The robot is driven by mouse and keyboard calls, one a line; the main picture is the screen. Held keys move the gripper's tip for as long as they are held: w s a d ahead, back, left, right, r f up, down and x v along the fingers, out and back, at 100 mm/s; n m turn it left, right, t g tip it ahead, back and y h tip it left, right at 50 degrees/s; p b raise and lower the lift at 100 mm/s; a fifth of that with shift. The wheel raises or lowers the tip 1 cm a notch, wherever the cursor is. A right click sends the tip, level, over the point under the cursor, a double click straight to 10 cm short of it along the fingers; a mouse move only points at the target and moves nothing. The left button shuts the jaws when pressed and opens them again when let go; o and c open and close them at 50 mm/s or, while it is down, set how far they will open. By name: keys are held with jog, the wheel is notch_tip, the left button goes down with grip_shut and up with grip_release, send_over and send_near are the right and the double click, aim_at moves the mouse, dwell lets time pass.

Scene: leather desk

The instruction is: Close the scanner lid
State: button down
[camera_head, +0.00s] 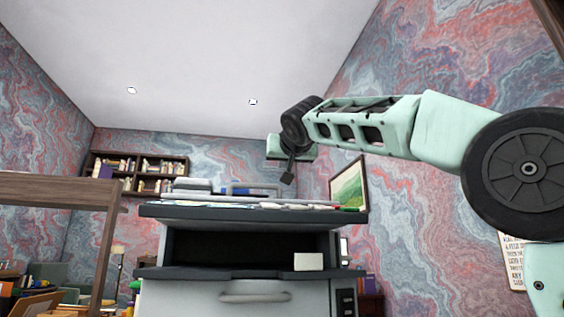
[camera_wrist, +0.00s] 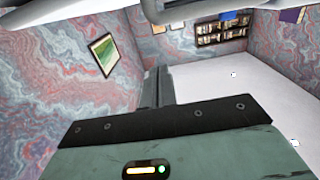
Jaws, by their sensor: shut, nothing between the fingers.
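The scanner is a large grey machine (camera_head: 230,298) with a dark top slab (camera_head: 250,213), in the middle of the head view. I see it from low in front, so whether its lid is open or shut cannot be told. My gripper (camera_head: 287,179) is shut and empty, pointing down above the right half of the machine's top. A small gap seems to separate it from the flat items there. In the wrist view my gripper's fingers (camera_wrist: 158,86) are together. A pale grey edge (camera_wrist: 215,10) crosses the top of that view; I cannot tell which part it is.
Flat papers or folders (camera_head: 290,206) lie on the machine's top. A small white block (camera_head: 308,262) sits at the dark recess below. A wooden frame (camera_head: 60,190) stands at the left, a bookshelf (camera_head: 135,175) behind. The air above the machine's left half is clear.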

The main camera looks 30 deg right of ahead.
jog(key=s+a+f, duration=0.1)
jog(key=s, duration=0.1)
jog(key=s+f+b, duration=0.1)
jog(key=s, duration=0.2)
jog(key=s+a+f+b, duration=0.1)
jog(key=s, duration=0.2)
jog(key=shift+s+a+f, duration=0.2)
jog(key=shift+a, duration=0.15)
